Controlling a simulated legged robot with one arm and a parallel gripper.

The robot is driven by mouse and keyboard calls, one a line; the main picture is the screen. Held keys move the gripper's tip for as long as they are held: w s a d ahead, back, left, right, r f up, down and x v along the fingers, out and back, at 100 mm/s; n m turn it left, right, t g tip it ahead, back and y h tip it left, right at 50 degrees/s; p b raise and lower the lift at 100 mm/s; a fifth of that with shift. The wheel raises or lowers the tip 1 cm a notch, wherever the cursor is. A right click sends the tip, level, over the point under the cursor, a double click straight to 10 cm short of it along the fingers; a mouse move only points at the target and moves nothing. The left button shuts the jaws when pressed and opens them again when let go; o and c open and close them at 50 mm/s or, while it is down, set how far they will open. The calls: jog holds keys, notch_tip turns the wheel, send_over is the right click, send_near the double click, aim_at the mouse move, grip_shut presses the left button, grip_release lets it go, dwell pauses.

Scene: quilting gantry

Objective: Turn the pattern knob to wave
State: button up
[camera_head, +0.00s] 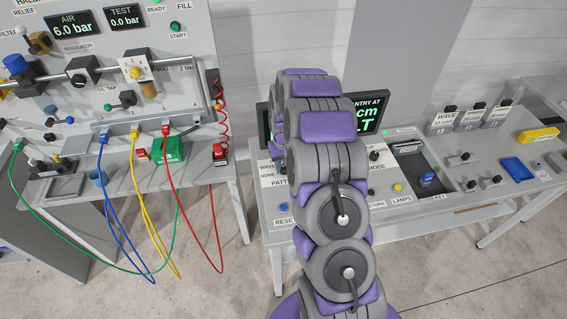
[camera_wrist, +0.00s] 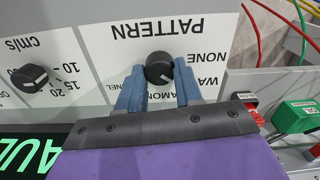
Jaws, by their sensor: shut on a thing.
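The pattern knob (camera_wrist: 158,66), round and black, sits on a white panel under the upside-down word PATTERN in the wrist view. The labels NONE, WA..., ...AMON... and ...NEL stand around it, some partly covered by my fingers. My gripper (camera_wrist: 160,70) has its two blue fingers on either side of the knob and is shut on it. I cannot tell which label the knob points at. In the head view my purple and grey arm hides the knob and my gripper; only part of the PATTERN label shows on the console (camera_head: 283,236).
A second black knob (camera_wrist: 30,77) marked cm/s is left of the pattern knob in the wrist view. A lit display (camera_wrist: 30,150) stands near it. A green block (camera_wrist: 296,116) and red switches are at right. In the head view, coloured hoses hang from the left bench.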

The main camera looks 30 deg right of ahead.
jog(key=shift+m, duration=0.6)
